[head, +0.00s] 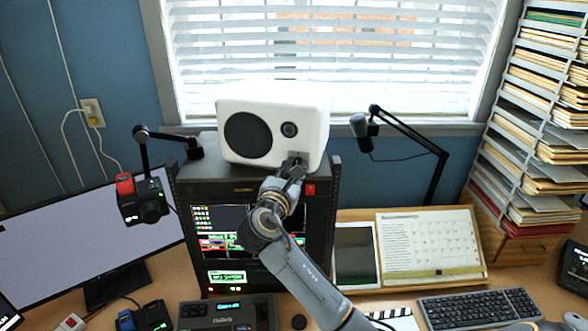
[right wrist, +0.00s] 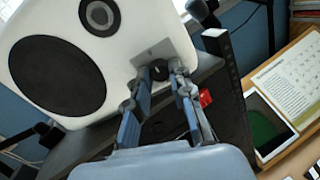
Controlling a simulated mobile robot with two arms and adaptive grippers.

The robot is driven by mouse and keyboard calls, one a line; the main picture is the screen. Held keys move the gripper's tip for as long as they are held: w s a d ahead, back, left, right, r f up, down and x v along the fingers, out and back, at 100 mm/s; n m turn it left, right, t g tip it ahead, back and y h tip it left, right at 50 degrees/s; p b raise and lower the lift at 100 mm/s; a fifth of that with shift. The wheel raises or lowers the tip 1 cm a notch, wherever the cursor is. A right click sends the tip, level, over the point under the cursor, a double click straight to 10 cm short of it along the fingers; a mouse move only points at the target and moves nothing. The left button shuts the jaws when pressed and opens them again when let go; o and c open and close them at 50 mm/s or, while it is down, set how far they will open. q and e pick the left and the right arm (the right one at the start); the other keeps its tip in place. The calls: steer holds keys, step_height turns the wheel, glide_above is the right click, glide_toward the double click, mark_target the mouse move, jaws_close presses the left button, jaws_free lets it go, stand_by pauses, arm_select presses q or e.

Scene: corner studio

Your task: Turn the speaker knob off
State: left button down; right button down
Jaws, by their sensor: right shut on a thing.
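The white speaker (head: 272,127) stands on top of a black rack, with a large dark cone and a smaller one on its front. My right gripper (head: 294,166) is at the lower right of the speaker's front, over its grey knob plate (head: 303,156). In the right wrist view the black knob (right wrist: 160,70) sits between the two fingertips of my right gripper (right wrist: 160,68), which is shut on it. The knob's marking cannot be read. The speaker (right wrist: 135,62) fills the upper left there. My left gripper is out of view.
The black rack (head: 323,215) with lit screens is under the speaker. A microphone on a boom arm (head: 410,142) stands to the right, and a camera on an arm (head: 143,203) to the left.

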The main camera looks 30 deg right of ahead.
steer(key=shift+r, duration=0.35)
steer(key=c, duration=1.5)
jaws_free()
steer(key=o, duration=0.3)
steer(key=shift+d+f, duration=0.1)
steer(key=shift+o, duration=0.2)
steer(key=shift+w+f, duration=0.1)
steer(key=shift+f, duration=0.05)
steer(key=v, duration=1.2)
steer(key=shift+f, duration=0.15)
